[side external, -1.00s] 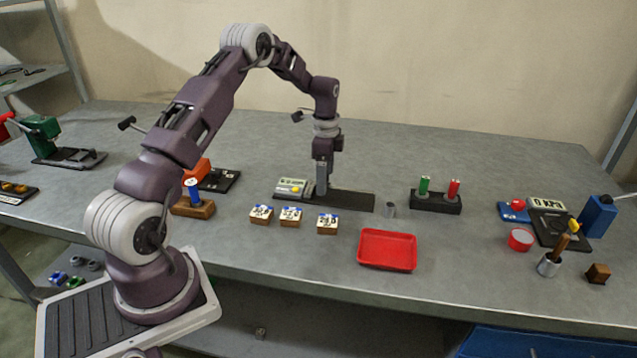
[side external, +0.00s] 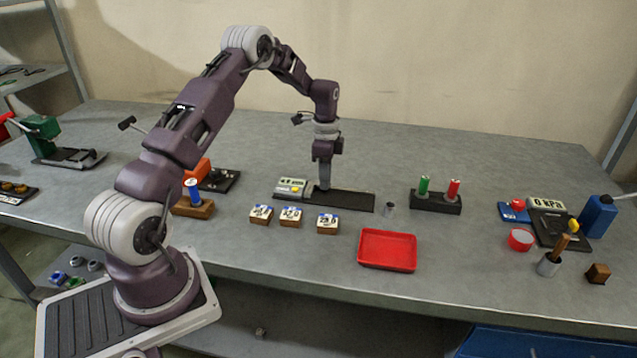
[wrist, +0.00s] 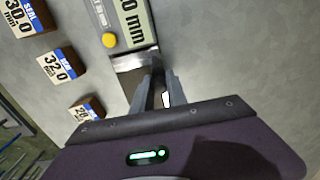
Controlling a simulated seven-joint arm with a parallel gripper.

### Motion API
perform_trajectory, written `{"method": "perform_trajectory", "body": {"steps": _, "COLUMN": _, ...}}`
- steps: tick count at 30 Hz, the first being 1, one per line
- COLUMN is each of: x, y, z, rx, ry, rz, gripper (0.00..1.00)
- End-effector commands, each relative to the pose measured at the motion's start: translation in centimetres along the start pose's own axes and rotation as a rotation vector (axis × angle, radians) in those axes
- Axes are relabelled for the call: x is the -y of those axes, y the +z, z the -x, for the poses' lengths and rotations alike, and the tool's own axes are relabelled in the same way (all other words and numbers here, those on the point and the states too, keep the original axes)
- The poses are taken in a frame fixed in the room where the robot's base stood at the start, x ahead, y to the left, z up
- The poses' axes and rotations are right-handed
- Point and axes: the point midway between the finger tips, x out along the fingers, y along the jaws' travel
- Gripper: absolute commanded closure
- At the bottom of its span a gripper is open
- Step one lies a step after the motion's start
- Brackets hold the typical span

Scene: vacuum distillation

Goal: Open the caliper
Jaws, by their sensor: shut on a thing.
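The caliper has a pale grey-green display box (side external: 291,186) with a yellow button, at the left end of a long dark base (side external: 350,201) on the bench. In the wrist view its display (wrist: 133,16) ends in "0 mm"; the leading digits are cut off. A grey metal caliper part (wrist: 134,62) lies just below the display. My gripper (side external: 323,187) points down right beside the display's right side. In the wrist view my gripper (wrist: 157,82) is shut on the caliper's jaw, which its fingers mostly hide.
Three labelled blocks (side external: 290,217) stand in front of the caliper; one reads 32.0 mm. A small grey cylinder (side external: 389,209), a red tray (side external: 387,250) and a holder with green and red cylinders (side external: 436,203) are to the right. The bench behind the caliper is clear.

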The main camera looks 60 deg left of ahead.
Motion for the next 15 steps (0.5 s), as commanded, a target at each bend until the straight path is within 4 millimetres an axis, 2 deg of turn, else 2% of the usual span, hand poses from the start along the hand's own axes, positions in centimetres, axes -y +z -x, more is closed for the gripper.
{"method": "perform_trajectory", "body": {"steps": 15, "x": 0.03, "y": -0.37, "z": 0.03, "rx": 0.0, "ry": -0.001, "rz": 0.0, "gripper": 1.0}}
